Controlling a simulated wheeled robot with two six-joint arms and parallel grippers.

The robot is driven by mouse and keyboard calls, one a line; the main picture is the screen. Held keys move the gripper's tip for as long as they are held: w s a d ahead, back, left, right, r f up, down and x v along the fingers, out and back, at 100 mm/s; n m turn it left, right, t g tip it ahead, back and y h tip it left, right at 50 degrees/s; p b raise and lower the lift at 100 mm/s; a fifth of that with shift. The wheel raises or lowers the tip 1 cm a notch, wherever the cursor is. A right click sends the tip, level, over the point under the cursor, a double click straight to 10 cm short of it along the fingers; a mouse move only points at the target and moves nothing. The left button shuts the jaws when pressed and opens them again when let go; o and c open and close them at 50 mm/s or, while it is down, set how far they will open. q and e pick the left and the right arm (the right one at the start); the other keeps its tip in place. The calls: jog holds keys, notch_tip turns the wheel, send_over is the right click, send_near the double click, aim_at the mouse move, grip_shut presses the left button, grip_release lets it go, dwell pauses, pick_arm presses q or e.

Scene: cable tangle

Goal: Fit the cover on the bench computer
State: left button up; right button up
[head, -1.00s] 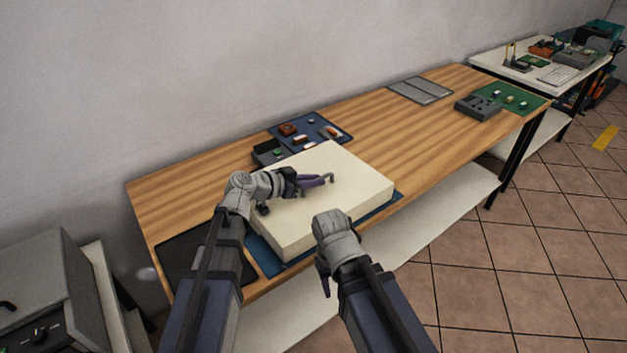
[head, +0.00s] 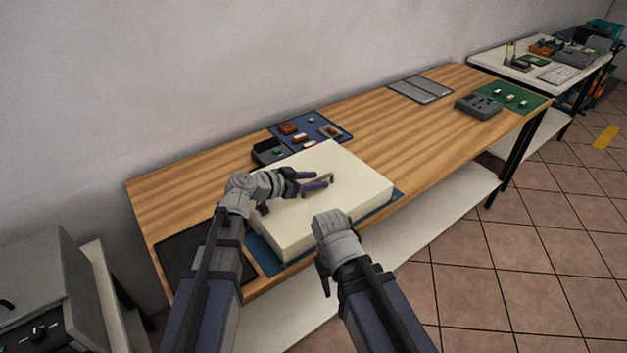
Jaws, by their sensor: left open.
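The cream, box-shaped cover (head: 350,192) lies flat on a blue mat (head: 265,257) near the front edge of the wooden bench. What is under the cover is hidden, so I cannot see the bench computer itself. My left gripper (head: 325,182) is open and empty over the cover's top, its fingers pointing right; I cannot tell if they touch it. My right gripper (head: 322,278) hangs in front of the cover's front side, beyond the bench edge. Its fingers are mostly hidden behind its wrist.
Behind the cover are a grey box (head: 270,152) and a blue mat with small parts (head: 318,122). A black mat (head: 190,257) lies at the left. Grey panels (head: 420,90), a dark device (head: 478,105) and a green mat (head: 535,101) are farther right. The bench's middle right is clear.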

aim_at(292, 202)
pick_arm(q)
jog(key=shift+p+v, duration=1.4)
jog(key=shift+v, duration=2.2)
jog(key=shift+s+a, duration=0.2)
jog(key=shift+a, duration=0.05)
jog(key=shift+r, duration=0.2)
notch_tip(292, 202, up, 6)
jog(key=p, duration=0.6)
jog(key=shift+f, duration=0.15)
